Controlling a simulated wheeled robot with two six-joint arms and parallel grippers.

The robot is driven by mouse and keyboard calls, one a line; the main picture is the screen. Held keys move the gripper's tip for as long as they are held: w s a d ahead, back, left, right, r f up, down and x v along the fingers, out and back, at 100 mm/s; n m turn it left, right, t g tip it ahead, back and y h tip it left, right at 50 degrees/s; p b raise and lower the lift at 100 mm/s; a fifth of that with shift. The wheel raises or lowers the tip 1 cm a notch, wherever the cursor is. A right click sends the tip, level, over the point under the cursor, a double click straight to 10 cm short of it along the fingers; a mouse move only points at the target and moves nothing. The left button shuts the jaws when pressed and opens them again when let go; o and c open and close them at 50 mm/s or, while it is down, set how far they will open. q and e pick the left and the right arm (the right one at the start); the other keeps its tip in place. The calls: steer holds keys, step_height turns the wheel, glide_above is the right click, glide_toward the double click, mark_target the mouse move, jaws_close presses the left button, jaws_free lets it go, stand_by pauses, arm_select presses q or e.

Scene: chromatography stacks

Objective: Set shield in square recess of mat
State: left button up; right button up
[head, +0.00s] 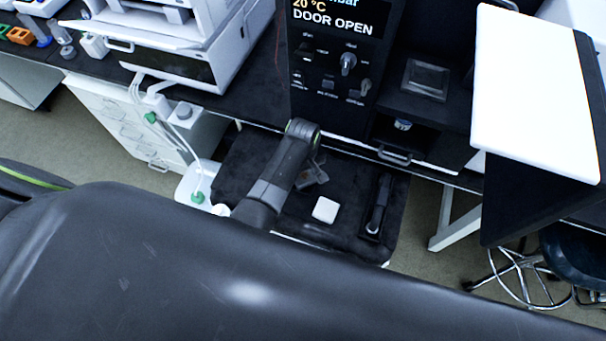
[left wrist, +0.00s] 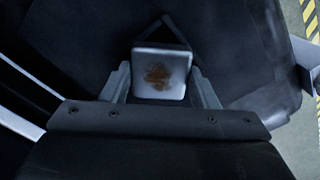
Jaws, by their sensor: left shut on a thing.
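My left gripper (head: 313,174) is over the black mat (head: 345,168), partly hidden behind my own arm link. In the left wrist view the gripper (left wrist: 162,88) has one finger on each side of a pale square piece with a brown stain, which I take as the shield (left wrist: 158,75). It is shut on that piece. Behind the piece a dark angled rim (left wrist: 180,30) shows on the mat, perhaps the edge of the square recess; its inside is mostly hidden. A white square (head: 325,210) shows in the head view near the gripper; I cannot tell whether it is the same piece.
A long black tool (head: 378,206) lies in a slot at the mat's right. A white bottle with a green fitting (head: 197,190) stands at the left. A black instrument (head: 340,70) reading DOOR OPEN stands behind, and a white panel (head: 535,95) rises at the right.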

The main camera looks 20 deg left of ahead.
mark_target(302, 175)
arm_select(q)
steer(key=o, duration=1.2)
steer(key=shift+f, duration=0.1)
steer(key=shift+r, duration=0.3)
step_height(302, 175, up, 12)
steer(key=p, duration=1.3)
steer(key=shift+f, duration=0.1)
